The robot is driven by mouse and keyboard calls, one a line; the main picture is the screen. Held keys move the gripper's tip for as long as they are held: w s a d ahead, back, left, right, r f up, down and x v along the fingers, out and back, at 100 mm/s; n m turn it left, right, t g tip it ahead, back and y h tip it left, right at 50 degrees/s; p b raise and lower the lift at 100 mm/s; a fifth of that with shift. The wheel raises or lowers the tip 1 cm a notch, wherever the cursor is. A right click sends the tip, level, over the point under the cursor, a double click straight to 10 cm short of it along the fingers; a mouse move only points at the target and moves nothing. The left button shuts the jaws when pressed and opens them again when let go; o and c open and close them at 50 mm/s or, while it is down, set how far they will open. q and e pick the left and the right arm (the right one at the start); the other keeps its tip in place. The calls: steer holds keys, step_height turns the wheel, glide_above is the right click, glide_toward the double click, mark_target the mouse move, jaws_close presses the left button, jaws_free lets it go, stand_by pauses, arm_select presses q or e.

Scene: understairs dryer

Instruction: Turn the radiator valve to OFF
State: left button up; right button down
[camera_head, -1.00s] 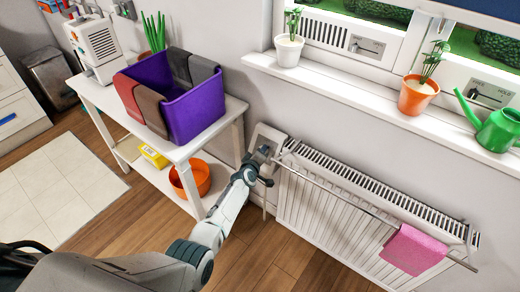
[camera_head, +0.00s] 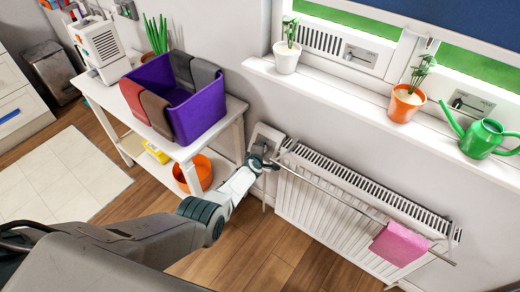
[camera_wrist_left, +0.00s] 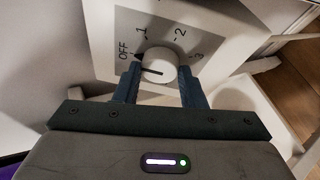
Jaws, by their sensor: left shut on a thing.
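The radiator valve is a round white knob (camera_wrist_left: 160,62) on a pale dial plate (camera_wrist_left: 178,22) marked OFF, 1, 2 and 3 in the left wrist view. A dark line on the knob points left, close to the OFF mark and slightly below it. A small black pointer shows at the knob's upper left edge. My left gripper (camera_wrist_left: 160,76) is shut on the knob, one finger at each side. In the head view my left gripper (camera_head: 260,160) is at the valve plate (camera_head: 268,133), by the radiator's left end, and it hides the knob. My right gripper is not in view.
The white radiator (camera_head: 330,215) has a rail (camera_head: 340,195) along its front with a pink cloth (camera_head: 400,243). A white table (camera_head: 185,150) with a purple bin (camera_head: 195,112) stands left of the valve. The windowsill (camera_head: 340,95) above holds pots and a green watering can (camera_head: 481,137).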

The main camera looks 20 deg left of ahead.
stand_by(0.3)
arm_select(q)
steer(key=o, duration=1)
steer(key=p+v, duration=1)
steer(key=shift+s+r, duration=0.25)
steer(key=shift+r, duration=0.1)
steer(key=shift+f, duration=0.15)
